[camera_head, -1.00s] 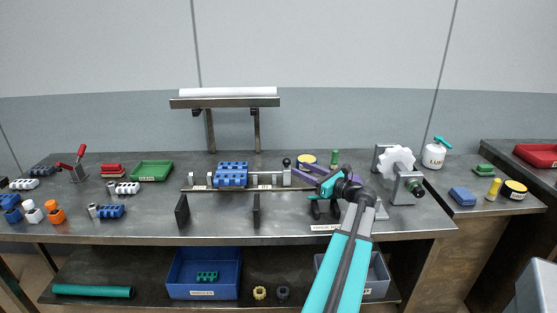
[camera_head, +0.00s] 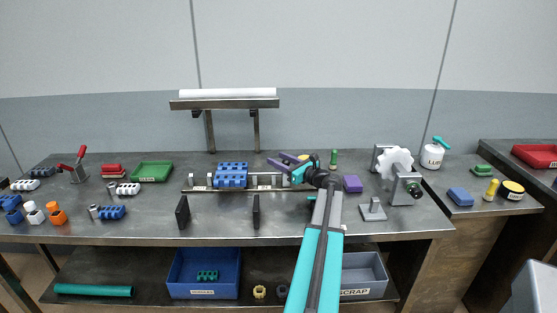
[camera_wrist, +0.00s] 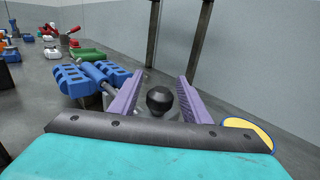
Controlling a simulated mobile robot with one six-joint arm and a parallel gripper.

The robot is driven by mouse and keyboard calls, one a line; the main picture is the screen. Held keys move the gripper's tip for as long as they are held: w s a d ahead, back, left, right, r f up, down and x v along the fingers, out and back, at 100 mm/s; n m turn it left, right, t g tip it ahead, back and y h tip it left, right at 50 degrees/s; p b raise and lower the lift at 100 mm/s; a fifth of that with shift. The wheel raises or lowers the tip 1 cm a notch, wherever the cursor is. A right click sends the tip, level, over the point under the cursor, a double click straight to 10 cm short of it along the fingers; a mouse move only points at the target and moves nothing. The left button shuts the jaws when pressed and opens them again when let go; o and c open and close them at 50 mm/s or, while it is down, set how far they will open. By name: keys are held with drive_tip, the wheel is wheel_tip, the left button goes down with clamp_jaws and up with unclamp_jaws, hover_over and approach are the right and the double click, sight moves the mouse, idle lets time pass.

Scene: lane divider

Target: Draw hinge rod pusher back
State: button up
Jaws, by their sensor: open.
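The hinge rod pusher shows in the wrist view as a round black knob (camera_wrist: 160,100) between my two purple fingers. In the head view my gripper hides its knob. My gripper (camera_head: 277,159) is open, with one finger on each side of the knob (camera_wrist: 160,79); I see no clear contact. The blue belt block (camera_head: 231,174) sits on the rail fixture (camera_head: 213,190) left of my gripper. It also shows in the wrist view (camera_wrist: 72,82), with a grey rod end at its near side.
A yellow-topped round tin (camera_wrist: 248,135) stands close on the right in the wrist view. A white sprocket (camera_head: 394,160) in a stand is further right. A green tray (camera_head: 152,171) is left.

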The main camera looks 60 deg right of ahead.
drive_tip(key=shift+w, duration=0.25)
clamp_jaws()
